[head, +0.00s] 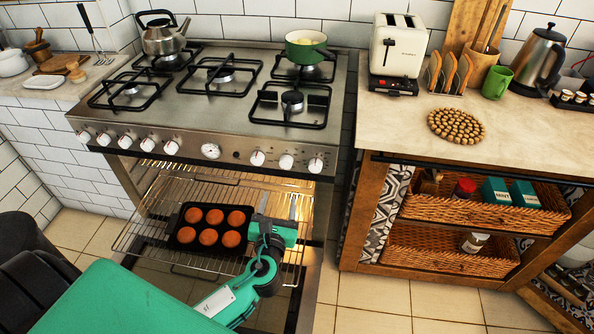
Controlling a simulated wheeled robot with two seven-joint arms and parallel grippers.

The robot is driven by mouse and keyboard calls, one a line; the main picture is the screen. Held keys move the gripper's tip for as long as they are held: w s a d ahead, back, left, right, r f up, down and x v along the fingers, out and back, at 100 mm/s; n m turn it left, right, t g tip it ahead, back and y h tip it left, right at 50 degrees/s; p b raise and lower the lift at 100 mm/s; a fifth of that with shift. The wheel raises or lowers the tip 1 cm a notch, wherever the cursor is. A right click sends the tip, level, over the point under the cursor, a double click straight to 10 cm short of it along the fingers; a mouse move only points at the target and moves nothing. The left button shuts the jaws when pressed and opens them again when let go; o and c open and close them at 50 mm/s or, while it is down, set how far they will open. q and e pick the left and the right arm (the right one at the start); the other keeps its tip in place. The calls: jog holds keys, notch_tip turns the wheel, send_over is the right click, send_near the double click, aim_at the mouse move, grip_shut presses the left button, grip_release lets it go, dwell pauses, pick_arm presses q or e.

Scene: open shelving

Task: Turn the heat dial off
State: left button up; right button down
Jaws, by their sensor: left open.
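A row of several white dials runs along the front panel of the steel stove (220,85), with a round gauge (211,151) in the middle. Left of the gauge are dials such as this white dial (171,147). Right of it are three more: a near dial (257,158), a middle dial (286,161) and an end dial (315,165). Which one is the heat dial, I cannot tell. My left gripper (278,204) is open and empty, its fingers pointing up below the right-hand dials, apart from them. My right gripper is not in view.
The oven is open and lit inside. A wire rack (150,215) sticks out, bearing a dark muffin tray (211,252) beside my left gripper. A green pot (306,47) and a kettle (163,35) stand on the stove. A wooden shelf unit (357,215) stands to the right.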

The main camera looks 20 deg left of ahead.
aim_at(285, 166)
pick_arm(q)
jog(key=x, duration=1.2)
jog(key=shift+w+a+f, duration=0.1)
jog(key=shift+w+a, duration=0.15)
jog(key=shift+w, duration=0.05)
jog(key=c, duration=1)
